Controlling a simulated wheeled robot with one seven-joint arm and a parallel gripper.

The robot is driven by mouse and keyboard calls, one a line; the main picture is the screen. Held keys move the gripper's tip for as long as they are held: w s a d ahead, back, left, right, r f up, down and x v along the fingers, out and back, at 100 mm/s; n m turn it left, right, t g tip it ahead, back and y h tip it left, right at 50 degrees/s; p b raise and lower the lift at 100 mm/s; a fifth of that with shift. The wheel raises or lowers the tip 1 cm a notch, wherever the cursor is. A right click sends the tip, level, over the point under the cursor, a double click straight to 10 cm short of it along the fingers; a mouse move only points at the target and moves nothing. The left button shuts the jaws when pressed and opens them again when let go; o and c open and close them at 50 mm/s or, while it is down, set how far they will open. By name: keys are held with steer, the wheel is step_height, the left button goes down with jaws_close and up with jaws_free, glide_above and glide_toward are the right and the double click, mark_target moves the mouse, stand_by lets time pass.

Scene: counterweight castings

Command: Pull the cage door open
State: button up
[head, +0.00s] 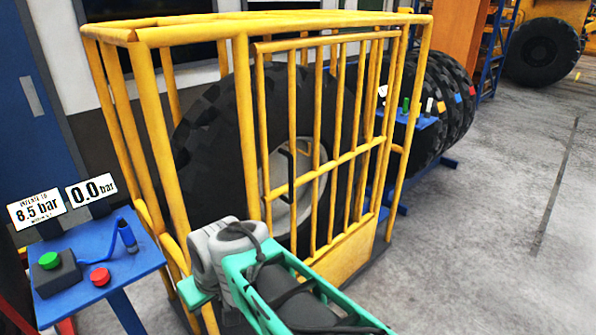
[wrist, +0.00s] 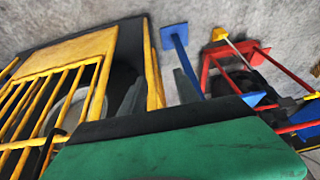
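The yellow cage (head: 156,110) stands in the middle of the head view with a large black tyre (head: 208,135) inside. Its barred door (head: 317,120) is on the front face and looks shut, in line with the frame. A dark handle (head: 291,165) shows at the door's bars. My teal and grey arm reaches up from the bottom in front of the cage's lower part. The wrist view shows the cage's yellow bars (wrist: 38,105) tilted at the left, behind a large green part.
A blue stand (head: 135,262) with a green button (head: 49,260) and a red button (head: 100,276) is at the left, near two pressure signs (head: 37,208). More tyres (head: 450,85) stand behind the cage at the right. The grey floor at the right is clear.

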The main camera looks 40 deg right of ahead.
steer(key=w+d+f+t+b, duration=0.1)
steer(key=w+d+t+b, duration=0.3)
steer(key=w+d, duration=0.8)
steer(key=w+d+t+b, duration=0.3)
steer(key=w+d, duration=0.2)
steer(key=d, duration=0.3)
steer(key=m+t+h+b, duration=0.1)
steer(key=m+t+h, duration=0.15)
steer(key=t, duration=0.35)
glide_toward(292, 174)
steer(key=shift+h, duration=0.45)
steer(key=w, duration=0.6)
steer(key=w+d, duration=0.1)
steer(key=w, duration=0.3)
steer(key=shift+d, duration=0.1)
steer(key=shift+w, duration=0.35)
